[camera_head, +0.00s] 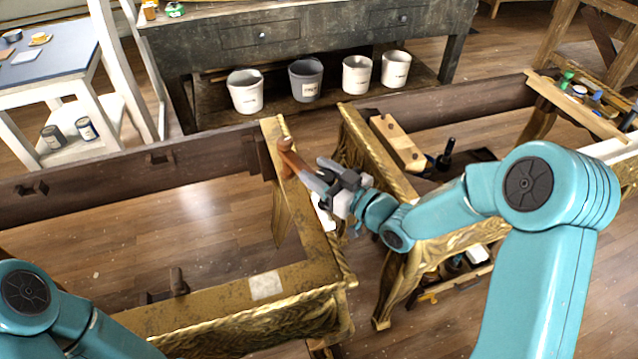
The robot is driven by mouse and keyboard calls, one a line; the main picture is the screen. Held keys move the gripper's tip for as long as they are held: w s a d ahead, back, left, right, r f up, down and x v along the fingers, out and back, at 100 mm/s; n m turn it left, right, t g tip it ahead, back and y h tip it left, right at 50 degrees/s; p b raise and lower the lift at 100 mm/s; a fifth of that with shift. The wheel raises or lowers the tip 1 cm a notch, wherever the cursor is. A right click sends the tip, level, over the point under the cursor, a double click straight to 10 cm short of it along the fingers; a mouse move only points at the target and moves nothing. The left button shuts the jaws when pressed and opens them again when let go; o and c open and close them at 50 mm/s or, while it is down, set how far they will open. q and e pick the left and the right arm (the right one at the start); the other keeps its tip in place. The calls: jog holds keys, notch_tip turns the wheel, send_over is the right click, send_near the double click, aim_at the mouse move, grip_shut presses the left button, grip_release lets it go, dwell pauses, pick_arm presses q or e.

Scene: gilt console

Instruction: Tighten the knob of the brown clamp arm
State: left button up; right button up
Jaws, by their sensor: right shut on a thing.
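The brown clamp arm (286,146) is small and sits at the far right corner of the gilt console frame (230,304), against the frame's top edge. My right gripper (298,170) reaches in from the right, and its fingertips are shut on the brown part there. The fingers hide much of what they hold, so I cannot make out the knob apart from the arm. My left arm shows at the lower left, but its gripper is out of the picture.
A second gilt piece (362,150) stands close on the right, with a wooden block (397,142) on it. A dark clamp-like piece (178,282) lies on the near frame rail. Several buckets (246,91) stand under the workbench (300,32) behind. Wooden floor is open inside the frame.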

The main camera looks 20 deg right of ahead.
jog(key=shift+m+t+h+b, duration=0.3)
jog(key=shift+m+h+b, duration=0.1)
jog(key=shift+h+b, duration=0.1)
jog(key=shift+w+d+r+h, duration=0.1)
jog(key=shift+r+h, duration=0.1)
jog(key=shift+h, duration=0.2)
jog(key=shift+r+m+t, duration=0.1)
jog(key=shift+m+t, duration=0.2)
jog(key=o, duration=1)
jog(key=shift+f+b, duration=0.25)
jog(key=shift+b, duration=0.1)
